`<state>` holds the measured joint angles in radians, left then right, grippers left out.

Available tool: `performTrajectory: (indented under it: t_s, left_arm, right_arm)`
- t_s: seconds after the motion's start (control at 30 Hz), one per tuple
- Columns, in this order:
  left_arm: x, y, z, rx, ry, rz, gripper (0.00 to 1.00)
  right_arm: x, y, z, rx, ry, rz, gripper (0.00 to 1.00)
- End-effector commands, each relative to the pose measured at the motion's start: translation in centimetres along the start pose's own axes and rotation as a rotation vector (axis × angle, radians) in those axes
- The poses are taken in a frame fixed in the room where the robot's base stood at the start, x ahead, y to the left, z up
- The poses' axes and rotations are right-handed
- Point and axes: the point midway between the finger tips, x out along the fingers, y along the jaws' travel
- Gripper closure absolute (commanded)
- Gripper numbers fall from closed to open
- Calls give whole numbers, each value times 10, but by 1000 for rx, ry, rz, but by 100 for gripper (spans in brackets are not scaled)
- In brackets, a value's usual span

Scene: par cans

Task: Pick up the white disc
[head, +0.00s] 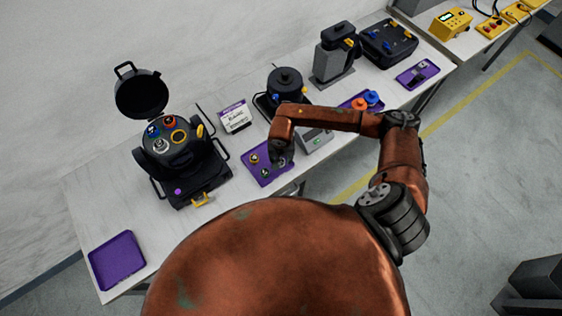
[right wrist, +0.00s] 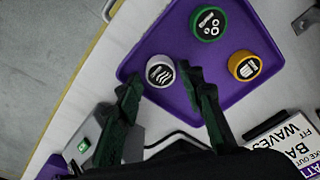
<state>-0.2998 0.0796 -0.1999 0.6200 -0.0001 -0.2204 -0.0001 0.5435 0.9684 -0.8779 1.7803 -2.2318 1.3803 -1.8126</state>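The white disc (right wrist: 160,71) has a pale rim and a black top with a white wave mark. It lies flat on a purple tray (right wrist: 179,100), near the tray's left edge in the right wrist view. My right gripper (right wrist: 161,76) is open, with its two dark fingertips on either side of the disc. I cannot tell whether they touch it. In the head view the right gripper (head: 281,160) is over the right part of the purple tray (head: 263,181) and largely hides the disc. My left gripper is not in view.
A green disc (right wrist: 208,23) and a yellow disc (right wrist: 245,65) share the tray. A grey device with a green display (head: 316,140) stands beside it. A black lidded machine (head: 180,150) stands left; an empty purple tray (head: 117,260) lies at the table's near left.

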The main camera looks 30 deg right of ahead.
Motion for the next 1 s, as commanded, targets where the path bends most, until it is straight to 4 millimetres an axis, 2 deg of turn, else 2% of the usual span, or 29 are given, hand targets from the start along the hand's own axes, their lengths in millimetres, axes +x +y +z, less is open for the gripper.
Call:
performTrajectory:
  t_s: [0.1,0.33,0.7,1.0]
  left_arm:
    - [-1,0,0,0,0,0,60]
    - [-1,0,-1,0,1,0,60]
    - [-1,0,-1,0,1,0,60]
    - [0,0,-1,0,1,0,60]
  right_arm:
    - [9,-1,1,0,-2,-1,64]
    - [11,0,0,-1,-1,-1,64]
    - [11,-1,0,0,0,-1,89]
    - [9,-1,0,0,0,-2,90]
